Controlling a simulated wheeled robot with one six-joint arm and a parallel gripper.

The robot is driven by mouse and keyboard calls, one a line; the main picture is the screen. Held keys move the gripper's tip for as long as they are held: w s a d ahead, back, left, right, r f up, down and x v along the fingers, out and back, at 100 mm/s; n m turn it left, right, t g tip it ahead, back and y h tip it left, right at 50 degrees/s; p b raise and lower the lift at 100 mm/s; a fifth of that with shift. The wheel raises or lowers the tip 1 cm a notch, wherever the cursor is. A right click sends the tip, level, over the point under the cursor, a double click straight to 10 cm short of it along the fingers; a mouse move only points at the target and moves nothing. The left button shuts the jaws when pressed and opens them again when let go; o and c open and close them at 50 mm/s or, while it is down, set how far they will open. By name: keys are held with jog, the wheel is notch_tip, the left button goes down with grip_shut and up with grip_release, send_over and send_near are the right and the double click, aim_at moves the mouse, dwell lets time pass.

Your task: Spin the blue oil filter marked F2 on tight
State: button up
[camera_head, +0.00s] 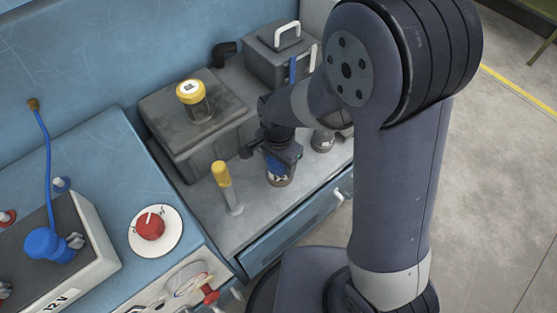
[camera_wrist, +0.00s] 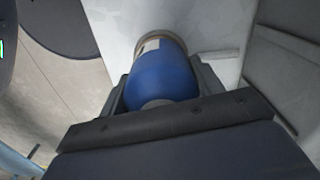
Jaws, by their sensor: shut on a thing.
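The blue oil filter (camera_wrist: 162,72) sits between the two fingers of my gripper (camera_wrist: 160,98) in the wrist view. My gripper is shut on it. A pale label patch and a metal-coloured rim show at its far end. In the head view my gripper (camera_head: 284,155) is low over the grey work surface, and the blue filter (camera_head: 276,166) shows just under it, above a metal base. My arm hides part of this area. The F2 marking cannot be read in either view.
A yellow-capped filter (camera_head: 191,92) stands on the grey block to the left. A yellow-handled tool (camera_head: 222,175) stands upright left of my gripper. Another metal fitting (camera_head: 322,140) is close on the right. A red rotary switch (camera_head: 150,225) and blue clamp (camera_head: 45,244) are at lower left.

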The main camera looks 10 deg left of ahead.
jog(key=shift+c, duration=1.2)
jog(key=shift+o, duration=0.2)
jog(key=m, duration=0.5)
jog(key=shift+w+a, duration=0.1)
jog(key=m, duration=0.5)
jog(key=shift+w, duration=0.1)
jog(key=o, duration=1.3)
jog(key=shift+c, duration=0.2)
notch_tip(320, 180, up, 11)
jog(key=shift+f+p, duration=0.1)
jog(key=shift+p, duration=0.25)
